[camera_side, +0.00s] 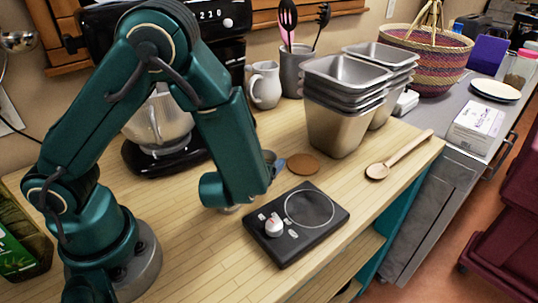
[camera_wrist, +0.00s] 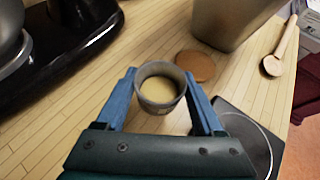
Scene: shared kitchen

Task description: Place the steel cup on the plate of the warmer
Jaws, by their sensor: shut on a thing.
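The steel cup (camera_wrist: 159,91) is between the blue fingers of my gripper (camera_wrist: 162,98), which is shut on it in the wrist view. The cup looks upright and has a pale tan inside. In the side view my arm hides most of the cup (camera_side: 269,158), and a blue fingertip (camera_side: 279,166) shows beside it. The warmer (camera_side: 292,246) is a flat black unit with a knob and a round plate (camera_side: 310,208). The plate is empty. The cup is to the left of and behind the warmer, apart from it.
A brown round coaster (camera_side: 303,164) lies just behind the warmer. Stacked steel pans (camera_side: 338,127) stand behind it, and a wooden spoon (camera_side: 400,155) lies to the right. A black mixer (camera_side: 160,145) with a steel bowl stands at the left. The counter's front edge is close to the warmer.

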